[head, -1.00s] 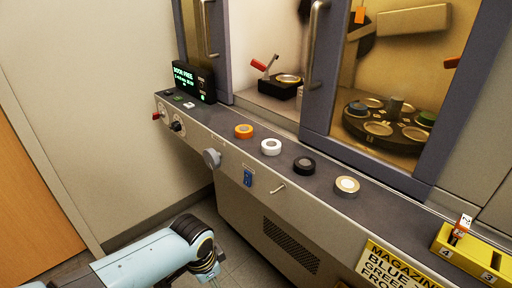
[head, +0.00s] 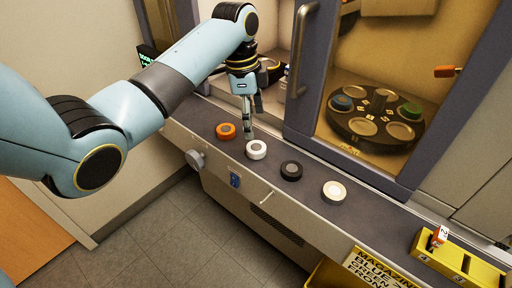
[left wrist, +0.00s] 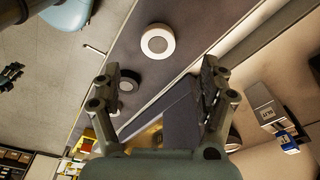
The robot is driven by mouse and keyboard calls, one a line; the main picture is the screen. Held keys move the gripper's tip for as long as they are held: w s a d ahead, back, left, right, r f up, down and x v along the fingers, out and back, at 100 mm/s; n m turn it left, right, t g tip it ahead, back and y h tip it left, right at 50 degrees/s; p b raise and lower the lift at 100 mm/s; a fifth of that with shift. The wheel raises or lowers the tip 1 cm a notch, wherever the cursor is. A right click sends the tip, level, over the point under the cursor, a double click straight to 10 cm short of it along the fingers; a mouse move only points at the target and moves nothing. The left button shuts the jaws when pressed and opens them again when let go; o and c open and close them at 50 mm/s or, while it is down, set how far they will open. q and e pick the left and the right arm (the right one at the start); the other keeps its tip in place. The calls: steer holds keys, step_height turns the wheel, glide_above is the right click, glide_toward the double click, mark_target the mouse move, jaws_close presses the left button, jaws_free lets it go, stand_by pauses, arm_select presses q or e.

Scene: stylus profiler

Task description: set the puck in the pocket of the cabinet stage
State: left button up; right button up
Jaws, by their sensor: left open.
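Several pucks stand in a row on the dark ledge: an orange one (head: 226,131), a white one (head: 256,150), a black one (head: 291,171) and a cream one (head: 334,192). My left gripper (head: 250,122) is open and empty, fingers pointing down, just behind the white puck and apart from it. In the left wrist view the white puck (left wrist: 158,42) lies beyond the open fingers (left wrist: 160,85), with the black puck (left wrist: 128,83) near one finger. The cabinet stage (head: 272,70) is mostly hidden behind my left gripper. My right gripper is not in view.
A door handle (head: 302,50) and frame stand right of the opening. A yellow magazine (head: 457,264) is at lower right. A grey knob (head: 195,159) sticks out in front.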

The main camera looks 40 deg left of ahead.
mark_target(256, 147)
arm_select(q)
steer(key=f, duration=0.5)
steer(key=d+f, duration=0.1)
steer(key=f, duration=0.2)
steer(key=shift+w+d+f, duration=0.1)
steer(key=shift+w, duration=0.05)
steer(key=c, duration=1.2)
step_height(256, 147, up, 10)
steer(key=shift+r, duration=0.1)
steer(key=o, duration=0.5)
steer(key=shift+c, duration=0.2)
jaws_close()
